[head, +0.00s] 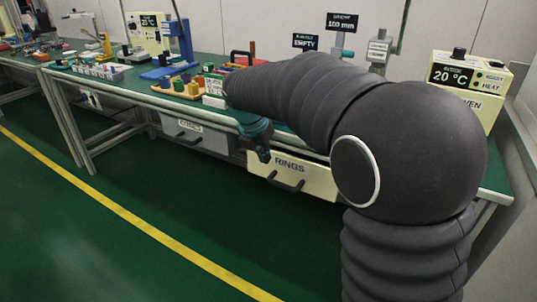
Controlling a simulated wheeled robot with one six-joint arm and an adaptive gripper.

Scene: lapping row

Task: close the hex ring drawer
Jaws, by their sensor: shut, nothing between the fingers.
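The drawer labelled RINGS (318,178) has a cream front with a dark bar handle (286,183) and hangs under the green-topped bench. My arm crosses above it and hides the bench edge over it, so I cannot tell how far it stands out. No inside of it or rings show. My gripper (262,155) points down at the upper left corner of the drawer front, left of the handle. Its fingers are shut and empty. I cannot tell whether they touch the front.
A grey drawer (207,142) with a dark handle is to the left under the same bench (135,88). An oven unit (467,78) stands at the right end. Blocks, a blue stand (180,45) and signs crowd the top. The green floor (130,240) in front is clear.

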